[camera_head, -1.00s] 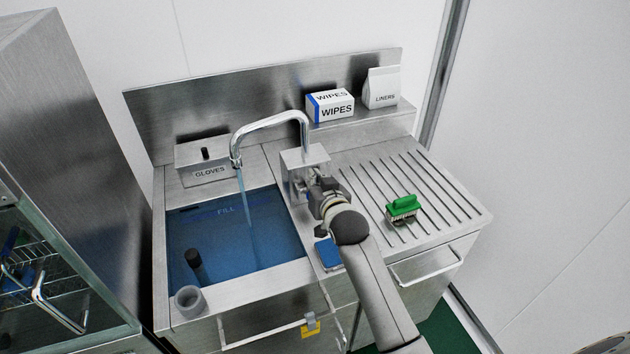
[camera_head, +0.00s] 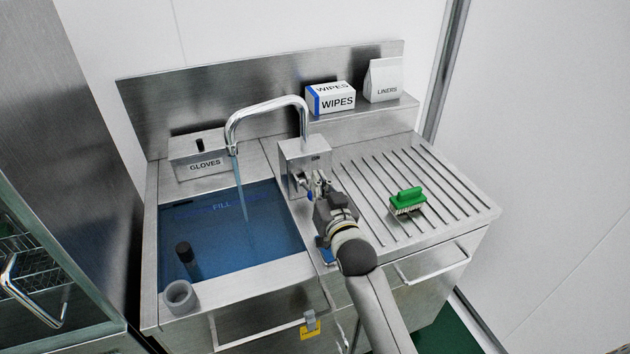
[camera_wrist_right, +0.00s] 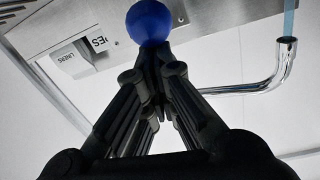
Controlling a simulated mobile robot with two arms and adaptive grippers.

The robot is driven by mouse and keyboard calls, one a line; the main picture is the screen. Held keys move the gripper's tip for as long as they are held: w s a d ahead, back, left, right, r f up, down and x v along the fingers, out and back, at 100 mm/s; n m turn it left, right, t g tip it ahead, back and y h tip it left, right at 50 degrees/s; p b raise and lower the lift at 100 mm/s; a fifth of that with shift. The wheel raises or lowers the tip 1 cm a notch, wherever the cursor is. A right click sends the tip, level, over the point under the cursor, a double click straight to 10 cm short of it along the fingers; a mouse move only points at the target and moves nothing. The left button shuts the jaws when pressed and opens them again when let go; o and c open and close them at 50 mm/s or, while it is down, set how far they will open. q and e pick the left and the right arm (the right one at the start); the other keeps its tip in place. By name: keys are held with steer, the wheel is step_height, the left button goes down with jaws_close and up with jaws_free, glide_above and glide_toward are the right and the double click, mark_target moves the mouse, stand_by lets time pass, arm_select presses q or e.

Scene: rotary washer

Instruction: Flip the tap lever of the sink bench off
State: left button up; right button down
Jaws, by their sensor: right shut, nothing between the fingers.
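The chrome tap (camera_head: 268,110) arches from a steel block (camera_head: 303,153) over the sink basin, and a thin stream of water (camera_head: 241,190) runs from its spout into the blue water. My right gripper (camera_head: 314,186) is at the front of the block, and its fingers hide most of the lever there. A round blue knob (camera_wrist_right: 148,22) shows right at my shut fingertips (camera_wrist_right: 150,52) in the wrist view; the fingers hold nothing, and I cannot tell whether they touch it. The spout (camera_wrist_right: 286,60) also shows there. My left gripper is not in view.
A green brush (camera_head: 408,201) lies on the ribbed drainboard to the right. A gloves box (camera_head: 200,158), a wipes box (camera_head: 331,98) and a liners bag (camera_head: 384,80) stand at the back. A grey cup (camera_head: 180,297) stands at the basin's front left corner.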

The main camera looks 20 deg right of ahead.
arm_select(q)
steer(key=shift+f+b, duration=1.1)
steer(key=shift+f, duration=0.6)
arm_select(e)
steer(key=shift+s+f+t, duration=0.3)
steer(key=shift+s+f, duration=0.05)
steer(key=shift+f, duration=0.3)
steer(key=shift+s+f+t, duration=0.3)
steer(key=shift+s+f, duration=0.05)
steer(key=shift+f, duration=0.3)
step_height(320, 180, up, 5)
steer(key=p, duration=0.4)
arm_select(q)
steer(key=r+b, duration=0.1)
steer(key=b, duration=0.1)
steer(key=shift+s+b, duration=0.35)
steer(key=shift+b, duration=0.05)
arm_select(e)
steer(key=s+f, duration=0.3)
steer(key=s, duration=0.6)
steer(key=shift+s+d, duration=0.2)
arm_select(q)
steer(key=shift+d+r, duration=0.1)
